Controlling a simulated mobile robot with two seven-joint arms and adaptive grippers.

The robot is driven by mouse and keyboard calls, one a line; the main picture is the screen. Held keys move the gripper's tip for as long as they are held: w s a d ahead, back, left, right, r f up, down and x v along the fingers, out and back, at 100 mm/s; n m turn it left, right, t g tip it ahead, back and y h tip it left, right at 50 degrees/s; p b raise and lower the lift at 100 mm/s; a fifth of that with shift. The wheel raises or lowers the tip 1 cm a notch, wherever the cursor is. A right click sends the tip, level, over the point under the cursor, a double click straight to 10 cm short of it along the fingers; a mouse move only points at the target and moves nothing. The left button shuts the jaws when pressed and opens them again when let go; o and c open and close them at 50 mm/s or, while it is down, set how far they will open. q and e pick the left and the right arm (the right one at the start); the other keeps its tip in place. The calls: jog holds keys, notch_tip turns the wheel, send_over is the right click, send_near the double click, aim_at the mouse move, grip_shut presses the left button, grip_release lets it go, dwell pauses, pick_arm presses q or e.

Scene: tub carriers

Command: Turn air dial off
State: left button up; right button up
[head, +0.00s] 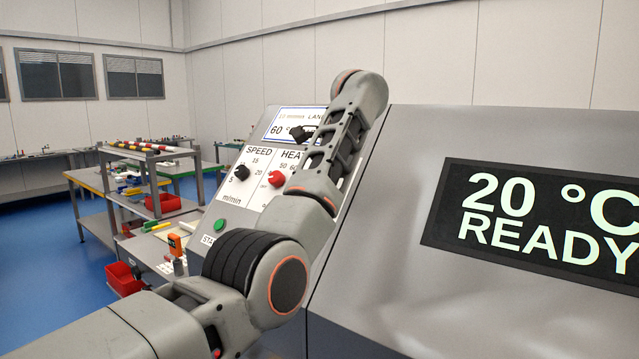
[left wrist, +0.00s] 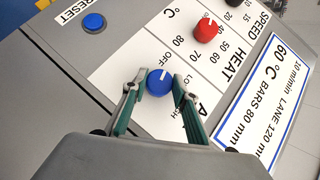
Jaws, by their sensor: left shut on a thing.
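The blue air dial (left wrist: 159,83) is on the white panel face in the left wrist view, with OFF and a partly covered LOW label beside it. A pale pointer mark shows on its upper edge, between those labels; its exact setting is hard to read. My left gripper (left wrist: 155,86) has one finger on each side of the dial and is shut on it. In the head view my left arm hides the air dial and most of the gripper. My right gripper is in neither view.
The red heat dial (head: 276,179) and black speed dial (head: 242,172) sit on the same sloped panel. A green button (head: 220,225) and a blue reset button (left wrist: 94,23) are near its edges. A black display (head: 540,218) reads 20 °C READY. Workbenches stand at left.

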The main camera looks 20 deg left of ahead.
pick_arm(q)
jog(key=shift+n+g, duration=0.3)
jog(key=shift+n, duration=0.1)
jog(key=shift+f, duration=0.1)
dwell(0.3)
jog(key=o, duration=1.1)
jog(key=shift+a, duration=0.1)
jog(key=shift+s+r, duration=0.1)
jog(key=shift+r, duration=0.25)
jog(key=v, duration=0.7)
